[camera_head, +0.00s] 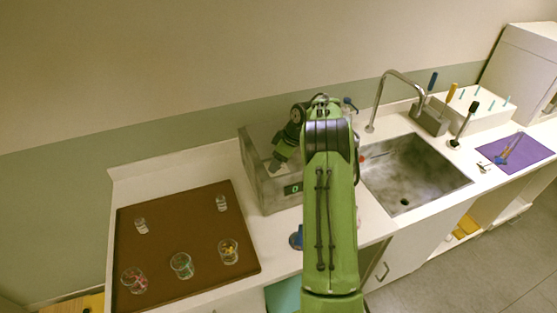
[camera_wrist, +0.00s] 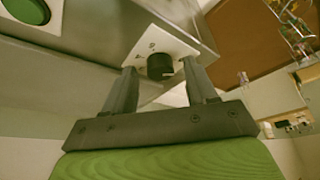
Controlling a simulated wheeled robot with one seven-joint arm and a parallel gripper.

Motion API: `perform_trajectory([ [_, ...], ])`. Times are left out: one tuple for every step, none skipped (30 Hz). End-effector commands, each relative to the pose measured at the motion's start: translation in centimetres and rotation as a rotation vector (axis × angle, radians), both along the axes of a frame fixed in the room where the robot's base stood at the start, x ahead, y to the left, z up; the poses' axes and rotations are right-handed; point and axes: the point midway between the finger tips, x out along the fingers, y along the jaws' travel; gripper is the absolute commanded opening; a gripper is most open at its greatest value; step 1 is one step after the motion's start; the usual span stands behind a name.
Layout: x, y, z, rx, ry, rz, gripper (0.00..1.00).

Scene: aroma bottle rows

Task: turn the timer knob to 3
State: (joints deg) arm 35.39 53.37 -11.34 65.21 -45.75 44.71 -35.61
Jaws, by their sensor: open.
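The timer knob (camera_wrist: 160,67) is small, black and round, on a white plate (camera_wrist: 148,42) with small dark marks too blurred to read. The plate is on a grey metal surface in the wrist view. My gripper (camera_wrist: 159,72) is open, with one finger on each side of the knob; I cannot tell whether they touch it. In the head view a metal box (camera_head: 262,192) stands on the counter, with a small dark display (camera_head: 292,189) showing a green digit that looks like 0. My arm covers the box's right part, and I cannot make out the knob there.
A brown tray (camera_head: 205,262) with several small glass vessels lies left of the box. A sink (camera_head: 430,168) with a tall tap (camera_head: 375,105) is to the right, then a purple mat (camera_head: 530,155). A green disc (camera_wrist: 28,10) shows at the wrist view's top left.

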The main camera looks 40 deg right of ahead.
Motion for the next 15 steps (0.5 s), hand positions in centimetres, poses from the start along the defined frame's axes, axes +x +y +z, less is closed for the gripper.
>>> perform_trajectory([
  [-0.01, 0.00, 0.00, 0.000, 0.000, 0.000, 0.57],
  [-0.01, -0.01, 0.01, 0.000, 0.000, 0.000, 0.57],
  [-0.01, -0.01, 0.01, 0.000, 0.000, 0.000, 0.57],
  [-0.01, -0.01, 0.01, 0.000, 0.000, 0.000, 0.57],
  [-0.02, -0.01, 0.02, 0.000, 0.000, 0.000, 0.54],
  [-0.02, -0.01, 0.03, 0.000, 0.000, 0.000, 0.48],
  [-0.03, 0.00, 0.03, 0.000, 0.000, 0.000, 0.43],
  [-0.03, 0.00, 0.03, 0.000, 0.000, 0.000, 0.38],
  [-0.03, -0.01, 0.04, 0.000, 0.000, 0.000, 0.32],
  [-0.03, -0.01, 0.04, 0.000, 0.000, 0.000, 0.28],
  [-0.03, -0.01, 0.04, 0.000, 0.000, 0.000, 0.23],
  [-0.03, -0.01, 0.05, 0.000, 0.000, 0.000, 0.17],
  [-0.03, -0.01, 0.05, 0.000, 0.000, 0.000, 0.12],
  [-0.03, -0.02, 0.05, 0.000, 0.000, 0.000, 0.08],
  [-0.03, -0.01, 0.05, 0.000, 0.000, 0.000, 0.02],
])
